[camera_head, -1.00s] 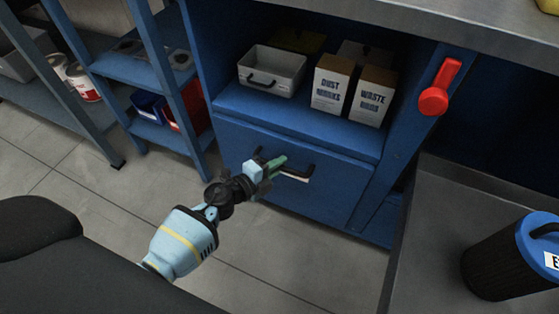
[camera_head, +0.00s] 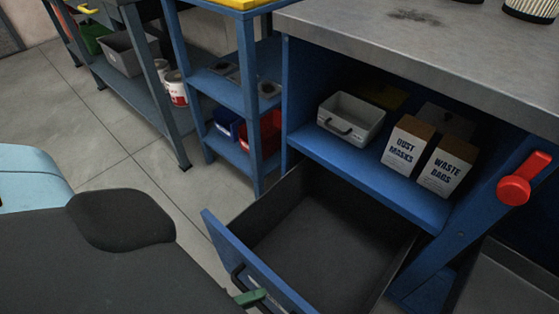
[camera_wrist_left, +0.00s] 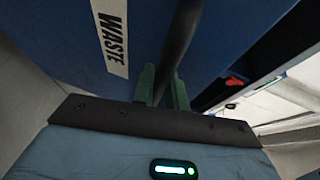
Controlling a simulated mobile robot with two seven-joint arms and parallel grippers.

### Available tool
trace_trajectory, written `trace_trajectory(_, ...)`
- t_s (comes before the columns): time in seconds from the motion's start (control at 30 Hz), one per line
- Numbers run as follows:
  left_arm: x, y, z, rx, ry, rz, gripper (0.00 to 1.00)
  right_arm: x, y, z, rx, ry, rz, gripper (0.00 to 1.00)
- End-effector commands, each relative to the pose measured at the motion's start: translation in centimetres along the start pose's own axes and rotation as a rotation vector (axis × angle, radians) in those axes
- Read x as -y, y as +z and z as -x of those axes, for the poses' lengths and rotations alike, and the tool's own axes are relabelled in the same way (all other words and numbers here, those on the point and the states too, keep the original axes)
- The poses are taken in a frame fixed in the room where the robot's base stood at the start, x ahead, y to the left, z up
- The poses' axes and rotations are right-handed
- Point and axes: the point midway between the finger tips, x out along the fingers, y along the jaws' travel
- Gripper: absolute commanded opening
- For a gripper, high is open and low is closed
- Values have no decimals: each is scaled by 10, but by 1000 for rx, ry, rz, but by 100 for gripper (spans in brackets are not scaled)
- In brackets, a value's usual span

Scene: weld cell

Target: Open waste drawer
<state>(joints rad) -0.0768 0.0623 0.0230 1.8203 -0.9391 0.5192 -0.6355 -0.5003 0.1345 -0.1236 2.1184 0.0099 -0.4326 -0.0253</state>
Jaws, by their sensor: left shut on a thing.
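The blue waste drawer (camera_head: 228,238) stands pulled well out below the shelf in the head view, and its dark inside is empty where I can see it. Its black handle (camera_head: 238,278) is on the outer face, partly cut off by my own body. My left gripper (camera_head: 250,298) shows there only as a green fingertip at the handle. In the left wrist view, the green fingers of my left gripper (camera_wrist_left: 161,88) are shut around the black handle bar (camera_wrist_left: 181,40). The label "WASTE" (camera_wrist_left: 110,35) is on the blue front beside it. My right gripper is not in view.
A red lever (camera_head: 520,182) is on the right post. A blue rack (camera_head: 255,135) stands left of the drawer. Floor (camera_head: 130,140) is clear there.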

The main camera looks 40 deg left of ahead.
Motion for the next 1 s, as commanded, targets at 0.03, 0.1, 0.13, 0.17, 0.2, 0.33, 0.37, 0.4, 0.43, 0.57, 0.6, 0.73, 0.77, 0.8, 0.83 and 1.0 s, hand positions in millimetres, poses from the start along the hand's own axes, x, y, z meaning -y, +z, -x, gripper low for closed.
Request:
trace_trajectory(0.03,-3,-4,13,5,3,3,0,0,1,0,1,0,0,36)
trace_trajectory(0.1,-6,-10,27,4,3,2,0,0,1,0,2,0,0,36)
trace_trajectory(0.13,-7,-12,32,3,1,1,0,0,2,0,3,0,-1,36)
trace_trajectory(0.17,-8,-14,38,3,2,2,0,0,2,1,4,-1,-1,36)
trace_trajectory(0.2,-9,-16,43,3,1,0,0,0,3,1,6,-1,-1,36)
trace_trajectory(0.33,-12,-22,58,2,-1,0,0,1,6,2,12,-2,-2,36)
trace_trajectory(0.37,-13,-24,60,2,-1,0,0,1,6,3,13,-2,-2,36)
trace_trajectory(0.4,-13,-24,62,2,-1,-1,0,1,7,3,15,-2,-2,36)
trace_trajectory(0.43,-14,-25,64,2,-1,-2,0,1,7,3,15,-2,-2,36)
trace_trajectory(0.57,-14,-26,67,1,-3,-2,0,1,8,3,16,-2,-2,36)
trace_trajectory(0.6,-14,-27,67,1,-3,-2,0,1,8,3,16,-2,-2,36)
trace_trajectory(0.73,-14,-27,67,1,-3,-2,0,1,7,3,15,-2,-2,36)
trace_trajectory(0.77,-14,-27,67,1,-3,-2,0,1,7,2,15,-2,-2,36)
trace_trajectory(0.8,-14,-27,67,1,-3,-2,0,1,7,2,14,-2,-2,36)
trace_trajectory(0.83,-14,-27,67,1,-3,-2,0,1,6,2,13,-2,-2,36)
trace_trajectory(1.0,-14,-27,67,0,-3,-1,30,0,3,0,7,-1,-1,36)
